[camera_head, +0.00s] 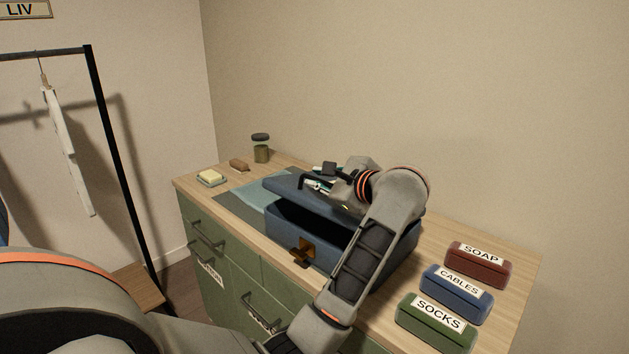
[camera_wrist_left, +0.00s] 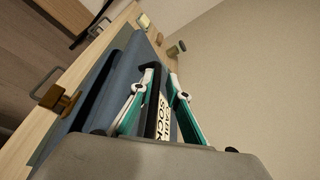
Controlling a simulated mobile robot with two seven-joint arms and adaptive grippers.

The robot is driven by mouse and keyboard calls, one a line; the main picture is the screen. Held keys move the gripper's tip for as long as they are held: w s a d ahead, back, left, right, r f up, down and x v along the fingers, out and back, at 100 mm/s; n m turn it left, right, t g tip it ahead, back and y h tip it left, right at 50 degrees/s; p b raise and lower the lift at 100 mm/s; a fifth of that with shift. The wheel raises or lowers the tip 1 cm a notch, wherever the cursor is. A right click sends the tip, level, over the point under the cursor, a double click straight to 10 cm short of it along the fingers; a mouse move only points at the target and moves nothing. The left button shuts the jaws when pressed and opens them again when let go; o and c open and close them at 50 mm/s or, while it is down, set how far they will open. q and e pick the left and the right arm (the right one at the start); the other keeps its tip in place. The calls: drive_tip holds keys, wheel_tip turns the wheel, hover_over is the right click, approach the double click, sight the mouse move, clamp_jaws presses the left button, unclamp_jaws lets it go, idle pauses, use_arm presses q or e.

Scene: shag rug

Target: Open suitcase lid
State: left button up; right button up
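A blue suitcase (camera_head: 343,258) sits on the wooden dresser top. Its brown latch (camera_head: 302,253) is on the front; the latch also shows in the left wrist view (camera_wrist_left: 56,99). The lid (camera_head: 283,186) is partly raised, with a dark gap between it and the body. My left gripper (camera_head: 318,183) is over the lid's upper side, and my arm hides much of the lid. In the left wrist view, its teal and white fingers (camera_wrist_left: 156,84) are spread, with a black bar, perhaps a handle, and a lettered label between them. Contact is unclear. My right gripper is out of view.
The dresser top (camera_head: 422,236) holds SOAP (camera_head: 477,268), CABLES (camera_head: 457,294) and SOCKS (camera_head: 436,323) cases at right. A soap dish (camera_head: 211,178), brown block (camera_head: 239,165) and jar (camera_head: 261,150) stand at the far left. A wall is behind; a clothes rack (camera_head: 112,160) stands left.

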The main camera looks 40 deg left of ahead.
sight(326, 184)
use_arm(q)
drive_tip(key=shift+d, duration=0.1)
idle(0.3)
drive_tip(key=shift+p+v, duration=0.35)
drive_tip(key=shift+v, duration=1.1)
drive_tip(key=shift+p+v, duration=0.5)
drive_tip(key=shift+v, duration=2.55)
drive_tip(key=shift+s+f, duration=0.1)
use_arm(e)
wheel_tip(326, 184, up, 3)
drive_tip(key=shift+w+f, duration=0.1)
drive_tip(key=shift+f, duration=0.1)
use_arm(q)
drive_tip(key=shift+f+b, duration=0.1)
drive_tip(key=shift+b, duration=0.2)
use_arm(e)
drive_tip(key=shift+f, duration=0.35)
use_arm(q)
drive_tip(key=shift+s, duration=0.1)
